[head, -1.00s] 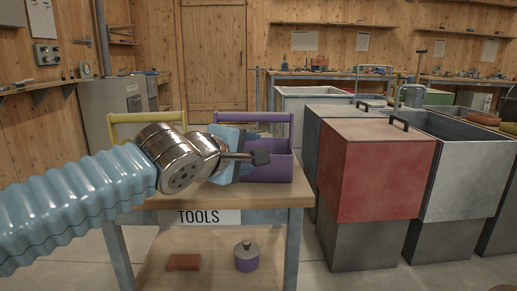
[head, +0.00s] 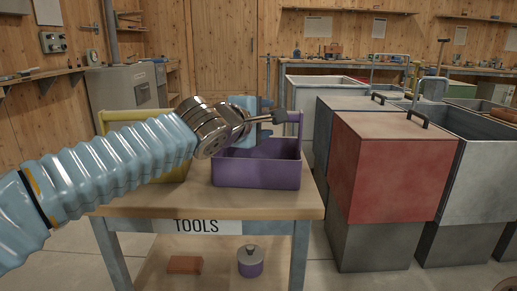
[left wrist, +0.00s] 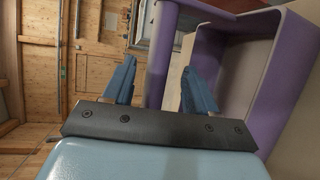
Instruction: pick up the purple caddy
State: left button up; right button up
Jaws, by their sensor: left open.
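The purple caddy (head: 257,170) stands upright on the wooden table, an open box with a raised handle. My left gripper (head: 277,117) is at about the height of the handle, above the box, and my arm hides most of the handle. In the left wrist view the gripper (left wrist: 158,85) is open, with its two blue fingers apart. A purple bar of the caddy (left wrist: 163,55) shows between the fingers, and the pale interior is to the right. I cannot tell whether the fingers touch it. My right gripper is not in view.
A yellow caddy (head: 177,172) stands left of the purple one, partly behind my arm. The table (head: 250,205) has a lower shelf with a lidded purple pot (head: 250,262) and a reddish brick (head: 184,264). A red-fronted bin (head: 385,170) stands right of the table.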

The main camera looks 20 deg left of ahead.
pick_arm(q)
jog(key=x, duration=0.1)
jog(key=p+x, duration=0.2)
jog(key=x, duration=0.1)
jog(key=shift+w+a+r, duration=0.1)
jog(key=shift+r, duration=0.15)
jog(key=shift+w+f, duration=0.15)
jog(key=shift+w, duration=0.05)
grip_shut()
